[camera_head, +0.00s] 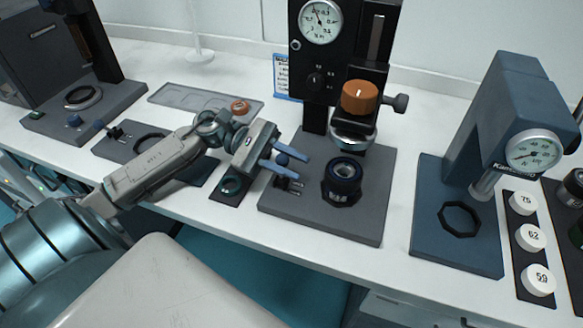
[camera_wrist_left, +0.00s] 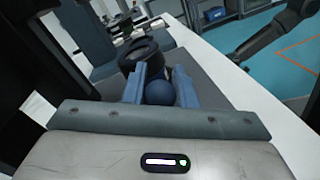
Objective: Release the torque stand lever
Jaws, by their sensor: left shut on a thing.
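The torque stand with a round dial (camera_head: 320,22) stands at the middle back of the table, on a dark grey base (camera_head: 368,215). Its lever shows as a dark blue ball knob (camera_head: 282,159) at the left edge of the base. My left gripper (camera_head: 304,166) reaches in from the left with its blue fingers around the knob. In the left wrist view the knob (camera_wrist_left: 160,93) sits between the two fingers (camera_wrist_left: 160,70), which are closed on it. The lever's shaft is hidden. My right gripper is not in view.
A dark ringed cup (camera_head: 342,182) stands on the base just beyond the fingers. An orange knob (camera_head: 360,97) is above it. A blue press (camera_head: 485,130) and white weights (camera_head: 530,237) stand at the right. A grey tray (camera_head: 190,97) lies at the back left.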

